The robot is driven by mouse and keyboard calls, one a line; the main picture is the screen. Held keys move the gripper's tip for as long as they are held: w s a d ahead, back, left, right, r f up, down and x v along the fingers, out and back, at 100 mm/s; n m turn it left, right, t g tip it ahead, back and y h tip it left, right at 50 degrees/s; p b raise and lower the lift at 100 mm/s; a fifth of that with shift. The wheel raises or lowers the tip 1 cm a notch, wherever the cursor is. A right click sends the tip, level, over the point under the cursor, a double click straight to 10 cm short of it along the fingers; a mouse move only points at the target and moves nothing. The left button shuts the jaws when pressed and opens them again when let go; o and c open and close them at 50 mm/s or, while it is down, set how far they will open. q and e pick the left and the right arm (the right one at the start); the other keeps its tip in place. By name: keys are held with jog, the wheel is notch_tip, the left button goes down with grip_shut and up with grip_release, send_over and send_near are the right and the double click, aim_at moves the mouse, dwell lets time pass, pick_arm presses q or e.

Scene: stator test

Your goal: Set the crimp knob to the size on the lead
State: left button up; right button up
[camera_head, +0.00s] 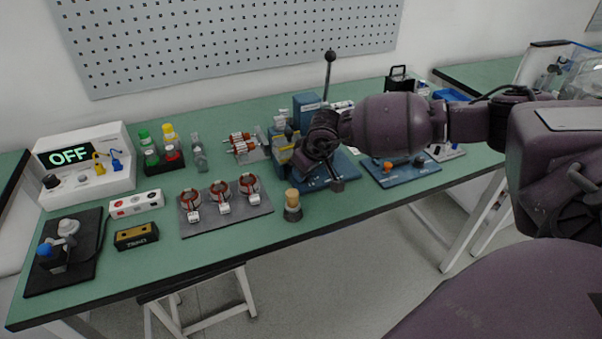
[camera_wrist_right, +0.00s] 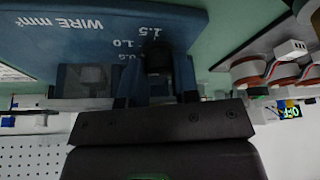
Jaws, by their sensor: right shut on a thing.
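The blue crimp press (camera_head: 345,170) stands at the middle of the bench, with a tall black lever (camera_head: 329,75) upright. My right gripper (camera_head: 320,168) is over its front. In the right wrist view, my gripper (camera_wrist_right: 157,78) is shut on a dark crimp knob (camera_wrist_right: 157,54). Printed beside the knob is a white scale, WIRE mm², with 0.5, 1.0 and 1.5; the knob lies close to the 1.5 and 1.0 marks, but its exact setting cannot be told. In the head view the gripper hides the knob. No size on a lead is readable. My left gripper is out of view.
A grey tray (camera_head: 240,208) with three copper-wound stators lies left of the press. A small brass-topped cylinder (camera_head: 292,198) stands close to the front edge. A blue panel with knobs (camera_head: 406,175) lies to the right. A tester reading OFF (camera_head: 88,162) stands far left.

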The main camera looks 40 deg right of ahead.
jog(key=shift+f+n+b, duration=0.2)
jog(key=shift+n+b, duration=0.1)
jog(key=shift+n, duration=0.3)
jog(key=shift+n+y, duration=0.3)
jog(key=shift+r, duration=0.2)
jog(key=o, duration=0.9)
jog(key=shift+d, duration=0.1)
jog(key=shift+r, duration=0.1)
